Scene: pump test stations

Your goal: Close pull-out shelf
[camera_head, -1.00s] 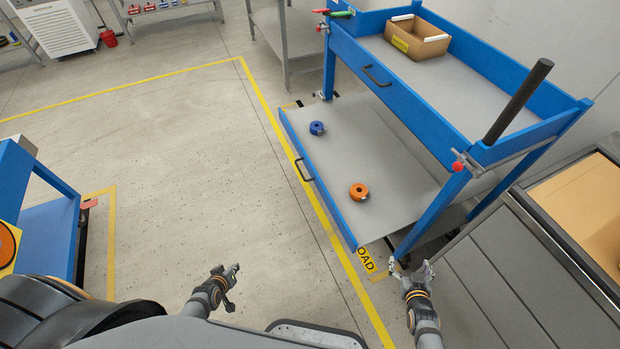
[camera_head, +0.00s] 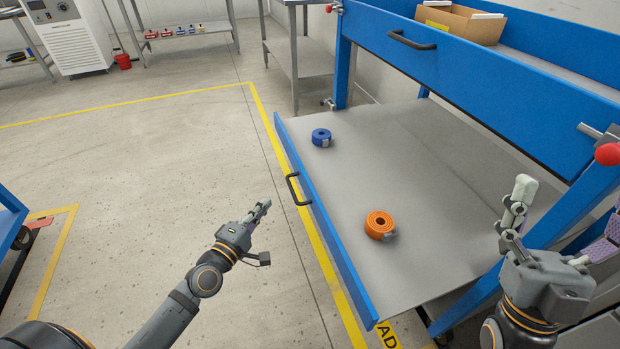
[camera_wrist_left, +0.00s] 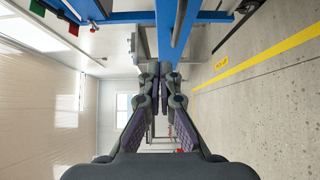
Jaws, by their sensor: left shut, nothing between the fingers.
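The pull-out shelf (camera_head: 400,150) is a grey board with a blue front lip and a black handle (camera_head: 297,189). It sticks out from under the blue cart, toward the left. A blue strap roll (camera_head: 321,137) and an orange strap roll (camera_head: 379,225) lie on it. My left gripper (camera_head: 264,208) is shut and empty, over the floor left of the shelf front. It is apart from the handle, below and left of it in the picture. The left wrist view shows its fingers (camera_wrist_left: 162,75). My right gripper (camera_head: 558,215) is open and empty, in front of the shelf's right end.
The blue cart (camera_head: 480,85) has an upper drawer with its own handle (camera_head: 412,40) and a cardboard box (camera_head: 459,20) on top. A red knob (camera_head: 607,154) sits at its right corner. Grey tables (camera_head: 295,40) stand behind.

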